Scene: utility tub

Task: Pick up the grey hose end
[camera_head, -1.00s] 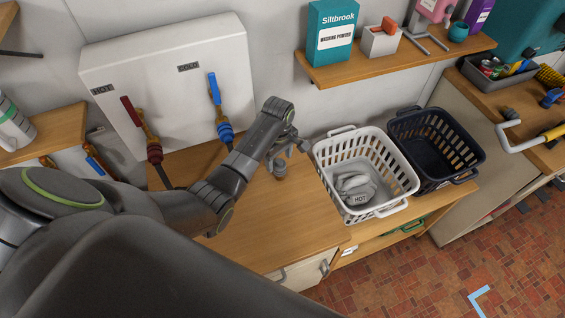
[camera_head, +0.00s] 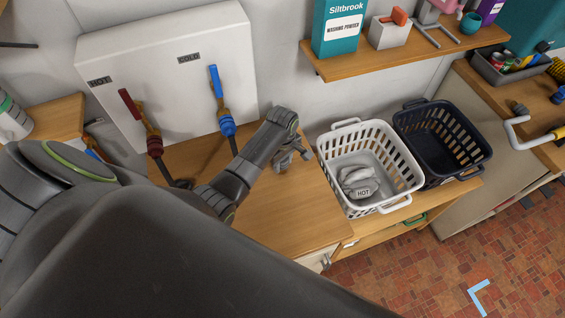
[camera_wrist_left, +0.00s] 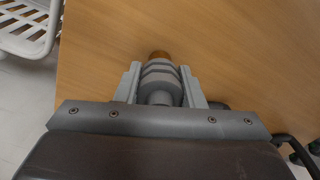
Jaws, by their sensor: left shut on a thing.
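The grey hose end (camera_wrist_left: 161,78), ribbed with a brown tip, sits between the two fingers of my left gripper (camera_wrist_left: 160,90) in the left wrist view. The fingers are shut on it from both sides. In the head view my left gripper (camera_head: 291,156) is low over the wooden counter, just left of the white basket, and hides most of the hose end. I cannot tell whether the hose end touches the counter. My right gripper is not in view.
Behind are the hot red-handled tap (camera_head: 130,105) and cold blue-handled tap (camera_head: 216,85). The front counter (camera_head: 285,225) is clear.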

